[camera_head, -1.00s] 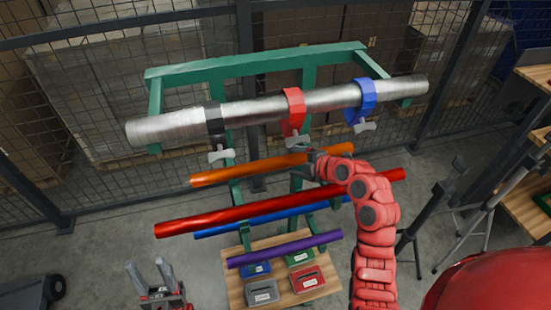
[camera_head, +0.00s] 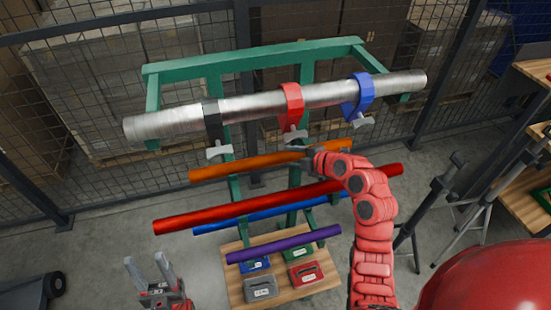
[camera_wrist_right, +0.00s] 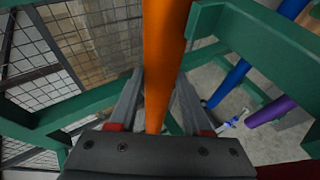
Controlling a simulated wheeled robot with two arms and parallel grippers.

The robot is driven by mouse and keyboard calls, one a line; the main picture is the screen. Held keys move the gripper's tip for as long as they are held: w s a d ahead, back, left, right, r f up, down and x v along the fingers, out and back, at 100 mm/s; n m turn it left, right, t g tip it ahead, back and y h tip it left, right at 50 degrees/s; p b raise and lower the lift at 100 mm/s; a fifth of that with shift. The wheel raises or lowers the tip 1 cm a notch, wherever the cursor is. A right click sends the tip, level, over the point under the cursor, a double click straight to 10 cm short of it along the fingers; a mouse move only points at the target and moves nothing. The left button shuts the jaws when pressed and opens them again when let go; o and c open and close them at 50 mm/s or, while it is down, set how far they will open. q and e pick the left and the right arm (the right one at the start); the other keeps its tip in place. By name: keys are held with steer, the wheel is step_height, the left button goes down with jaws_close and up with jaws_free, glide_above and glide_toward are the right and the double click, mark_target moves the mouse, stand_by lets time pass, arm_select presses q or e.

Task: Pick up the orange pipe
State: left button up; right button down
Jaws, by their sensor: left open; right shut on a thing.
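The orange pipe (camera_head: 243,164) lies across the green rack below the large metal pipe in the head view. My right gripper (camera_head: 304,152) is at the pipe's right part. In the right wrist view the orange pipe (camera_wrist_right: 163,62) runs between the two fingers of my right gripper (camera_wrist_right: 160,95), which is shut on it. Whether the pipe is clear of its rack supports cannot be told. My left gripper (camera_head: 148,268) is open and empty at the lower left, well away from the pipe.
The green rack (camera_head: 240,62) carries a metal pipe (camera_head: 250,104) with black, red and blue clamps. Red (camera_head: 240,208), blue (camera_head: 270,210) and purple (camera_head: 283,244) pipes are lower. A wooden board (camera_head: 236,299) holds several small boxes. Wire fencing stands behind.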

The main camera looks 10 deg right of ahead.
steer(key=shift+r+b, duration=0.4)
steer(key=shift+r, duration=0.05)
step_height(320, 180, up, 3)
steer(key=shift+f+b, duration=0.2)
steer(key=shift+b, duration=0.55)
steer(key=s+a+p, duration=0.2)
steer(key=s+p, duration=0.1)
steer(key=s, duration=0.1)
steer(key=s+a+r+p, duration=0.1)
steer(key=s+a+p, duration=0.1)
steer(key=s+p, duration=0.1)
steer(key=s+a+r+p, duration=0.1)
steer(key=s+a+p, duration=0.1)
steer(key=s, duration=0.3)
steer(key=shift+s+a+p, duration=0.2)
steer(key=shift+s+p, duration=0.15)
steer(key=shift+p, duration=0.55)
steer(key=shift+s+a+f+p, duration=0.15)
steer(key=shift+s+a+p, duration=0.05)
steer(key=shift+s+p, duration=0.25)
steer(key=shift+s+a+f+p, duration=0.15)
steer(key=shift+s+a+p, duration=0.05)
steer(key=shift+s+p, duration=0.2)
steer(key=shift+r, duration=0.2)
